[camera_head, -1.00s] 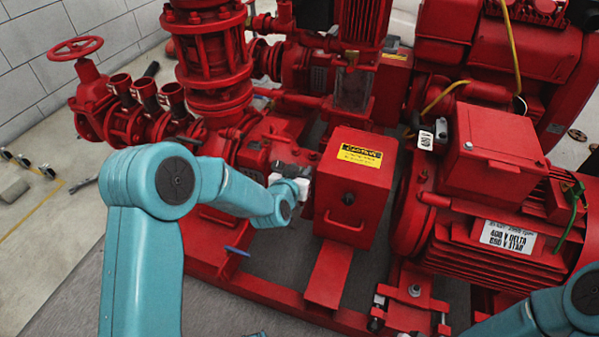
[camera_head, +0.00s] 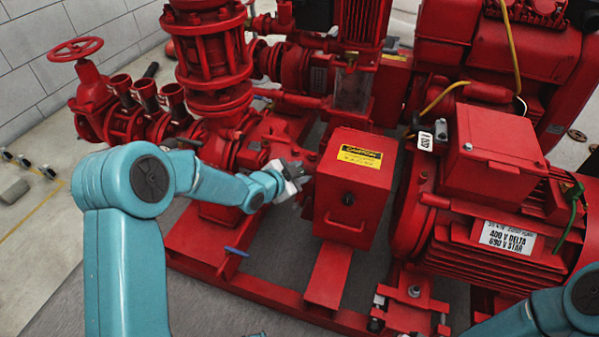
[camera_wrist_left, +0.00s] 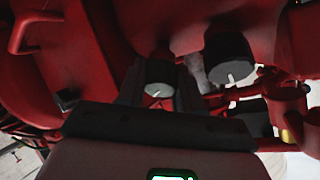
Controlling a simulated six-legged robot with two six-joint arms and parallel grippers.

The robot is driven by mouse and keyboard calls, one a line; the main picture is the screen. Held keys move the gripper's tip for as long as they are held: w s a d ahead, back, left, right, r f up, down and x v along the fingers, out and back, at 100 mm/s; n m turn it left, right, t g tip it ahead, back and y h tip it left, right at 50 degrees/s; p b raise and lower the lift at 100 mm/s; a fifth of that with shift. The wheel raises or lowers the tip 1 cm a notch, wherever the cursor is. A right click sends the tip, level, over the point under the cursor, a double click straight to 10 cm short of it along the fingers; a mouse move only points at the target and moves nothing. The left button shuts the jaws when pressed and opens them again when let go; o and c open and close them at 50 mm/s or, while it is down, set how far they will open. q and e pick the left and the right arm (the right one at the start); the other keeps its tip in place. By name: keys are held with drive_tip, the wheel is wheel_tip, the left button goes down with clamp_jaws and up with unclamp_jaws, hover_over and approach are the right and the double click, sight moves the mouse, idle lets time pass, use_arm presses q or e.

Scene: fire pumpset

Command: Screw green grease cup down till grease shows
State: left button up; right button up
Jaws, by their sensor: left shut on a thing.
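My left gripper (camera_head: 298,178) reaches in between the red pump casing and the red guard box, with its fingers partly lost against dark parts. In the left wrist view its fingers (camera_wrist_left: 160,92) are shut on a short round cup (camera_wrist_left: 159,76), dark grey-green with a white line on its face. A second, larger dark cup (camera_wrist_left: 229,60) with a similar white line stands to its right, apart from the fingers. The colours are too dim to tell for sure which is green. I see no grease. My right arm shows at the lower right; its gripper is out of view.
The red guard box (camera_head: 352,190) with a yellow caution label stands close right of my left gripper. The red motor (camera_head: 500,225) is farther right. Red pipework (camera_head: 215,75) rises behind. A blue lever (camera_head: 236,251) sticks out below. Open floor lies at the left.

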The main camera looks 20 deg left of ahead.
use_arm(q)
drive_tip(key=shift+s+a+f+m+g, duration=0.1)
drive_tip(key=shift+f+m+g, duration=0.2)
drive_tip(key=shift+m, duration=0.3)
use_arm(e)
drive_tip(key=shift+s+r, duration=0.2)
drive_tip(key=shift+r, duration=0.05)
use_arm(q)
drive_tip(key=o, duration=0.8)
drive_tip(key=shift+c, duration=0.2)
drive_tip(key=shift+r, duration=0.1)
drive_tip(key=shift+r, duration=0.2)
use_arm(e)
drive_tip(key=shift+s+a, duration=0.1)
drive_tip(key=shift+s, duration=0.05)
